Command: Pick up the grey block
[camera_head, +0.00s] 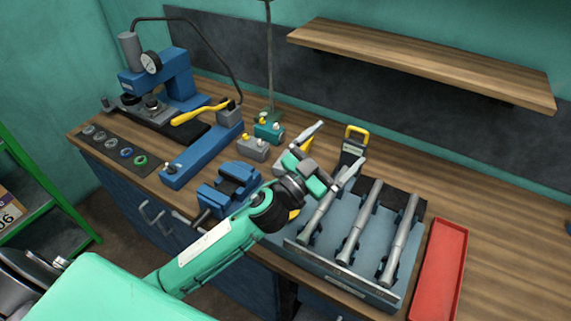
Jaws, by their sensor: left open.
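The grey block (252,149), with small yellow and pale knobs on top, stands on the wooden workbench (500,224) near its middle. It sits just in front of a similar teal block (268,131) and behind the blue vise. My left gripper (338,146) is open, with its two fingers spread, to the right of the grey block and apart from it. Nothing shows between its fingers. My left arm crosses the front of the bench. My right gripper is not in view.
A blue vise (229,184) and a blue press (165,78) stand to the left. A tray of grey cylindrical tools (352,235) lies under and right of my gripper, beside a red tray (440,270). A thin upright pole (270,60) rises behind the blocks. A wooden shelf (420,58) overhangs the back.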

